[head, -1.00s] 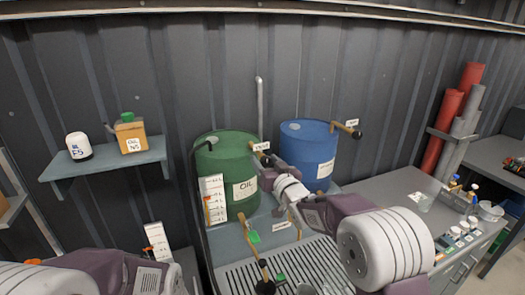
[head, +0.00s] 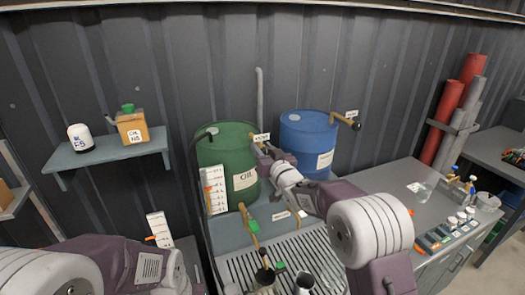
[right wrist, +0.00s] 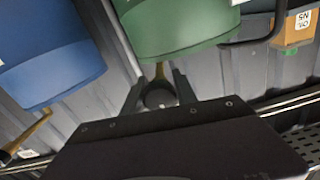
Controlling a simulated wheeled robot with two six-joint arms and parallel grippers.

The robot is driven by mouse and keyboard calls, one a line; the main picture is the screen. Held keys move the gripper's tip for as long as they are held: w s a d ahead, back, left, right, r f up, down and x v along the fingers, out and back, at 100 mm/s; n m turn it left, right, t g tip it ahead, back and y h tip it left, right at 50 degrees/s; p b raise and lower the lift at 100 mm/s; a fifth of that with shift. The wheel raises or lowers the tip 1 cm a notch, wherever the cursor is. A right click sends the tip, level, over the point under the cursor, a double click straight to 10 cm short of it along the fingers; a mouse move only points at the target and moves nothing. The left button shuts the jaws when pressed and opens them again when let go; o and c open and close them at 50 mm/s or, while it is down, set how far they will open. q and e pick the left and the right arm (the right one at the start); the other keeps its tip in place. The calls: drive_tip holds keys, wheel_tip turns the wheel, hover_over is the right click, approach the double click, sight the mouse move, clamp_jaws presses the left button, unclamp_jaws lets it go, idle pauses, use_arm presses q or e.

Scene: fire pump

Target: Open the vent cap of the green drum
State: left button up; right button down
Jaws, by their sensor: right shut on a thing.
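The green drum (head: 228,165), marked OIL, stands at the back, left of the blue drum. A short brass-coloured fitting (right wrist: 160,71) comes off it, with the dark round vent cap (right wrist: 160,96) at its end. My right gripper (right wrist: 158,95) is shut on this cap, one finger on each side. In the head view my right gripper (head: 264,153) is at the drum's upper right, just below a small white label, and covers most of the cap. Whether the cap has turned cannot be told. My left gripper is not in view; only my left arm shows at the lower left.
The blue drum (head: 308,148) stands close by on the right, with its own brass fitting (head: 345,120). A grey pipe (head: 260,95) rises behind. A white level gauge (head: 214,190) stands before the green drum. A slatted grate (head: 245,268) holds cups and a brass-handled tool.

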drive_tip(key=n+b, duration=0.2)
drive_tip(key=b, duration=0.1)
drive_tip(key=n+b, duration=0.2)
drive_tip(key=b, duration=0.1)
drive_tip(key=n+b, duration=0.3)
drive_tip(key=shift+f, duration=0.25)
drive_tip(key=n+b, duration=0.2)
drive_tip(key=n, duration=0.1)
drive_tip(key=n+b, duration=0.1)
drive_tip(key=n, duration=0.1)
drive_tip(key=shift+n+b, duration=0.3)
drive_tip(key=shift+b, duration=0.1)
drive_tip(key=n+b, duration=0.1)
drive_tip(key=n, duration=0.2)
drive_tip(key=shift+n, duration=0.3)
drive_tip(key=n+b, duration=0.1)
drive_tip(key=n, duration=0.2)
drive_tip(key=shift+n, duration=0.3)
drive_tip(key=shift+f+n+b, duration=0.1)
drive_tip(key=shift+n+b, duration=0.55)
drive_tip(key=shift+n, duration=1.15)
drive_tip(key=c, duration=1)
unclamp_jaws()
drive_tip(key=shift+o, duration=0.2)
drive_tip(key=shift+s+r, duration=0.15)
drive_tip(key=shift+r, duration=0.05)
